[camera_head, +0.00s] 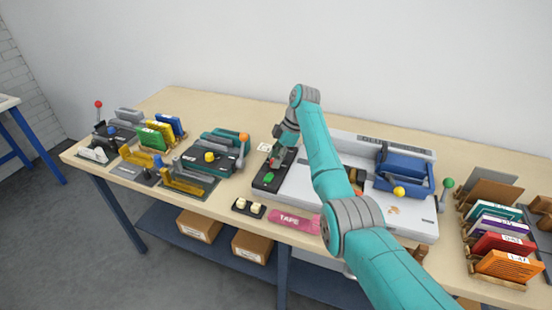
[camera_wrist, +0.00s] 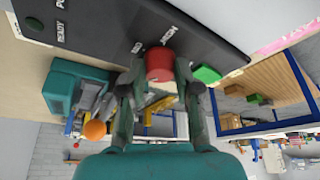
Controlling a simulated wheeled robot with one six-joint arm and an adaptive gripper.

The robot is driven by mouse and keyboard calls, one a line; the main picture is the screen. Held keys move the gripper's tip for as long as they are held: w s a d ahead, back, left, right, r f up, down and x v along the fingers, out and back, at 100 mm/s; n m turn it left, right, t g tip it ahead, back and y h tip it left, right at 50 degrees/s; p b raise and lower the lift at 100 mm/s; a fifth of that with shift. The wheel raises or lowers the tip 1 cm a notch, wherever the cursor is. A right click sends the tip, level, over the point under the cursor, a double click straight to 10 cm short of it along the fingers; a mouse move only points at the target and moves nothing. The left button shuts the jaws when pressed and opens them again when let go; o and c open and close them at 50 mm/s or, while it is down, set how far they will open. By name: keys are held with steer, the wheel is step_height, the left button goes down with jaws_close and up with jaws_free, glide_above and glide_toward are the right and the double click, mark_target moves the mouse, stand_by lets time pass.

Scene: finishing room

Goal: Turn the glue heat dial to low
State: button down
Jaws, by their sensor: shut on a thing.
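The glue heat dial is a red round knob (camera_wrist: 160,66) on a dark control panel (camera_wrist: 105,32), seen in the wrist view. My gripper (camera_wrist: 159,82) is shut on the dial, one finger on each side of it. White lettering stands on the panel just beyond the dial, but it is too small and turned to read surely. No pointer mark on the dial is clear. In the head view my gripper (camera_head: 277,157) is down at the dark panel (camera_head: 262,187) on the left end of the grey machine (camera_head: 298,188), and mostly hides the dial.
A green button (camera_head: 268,178) sits close to the dial. A teal clamp unit with an orange ball (camera_head: 243,137) stands to the left.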

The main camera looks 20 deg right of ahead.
steer(key=shift+f+n+g, duration=0.1)
steer(key=shift+n+g, duration=0.4)
steer(key=shift+n, duration=0.6)
steer(key=c, duration=0.8)
jaws_free()
steer(key=v, duration=1.2)
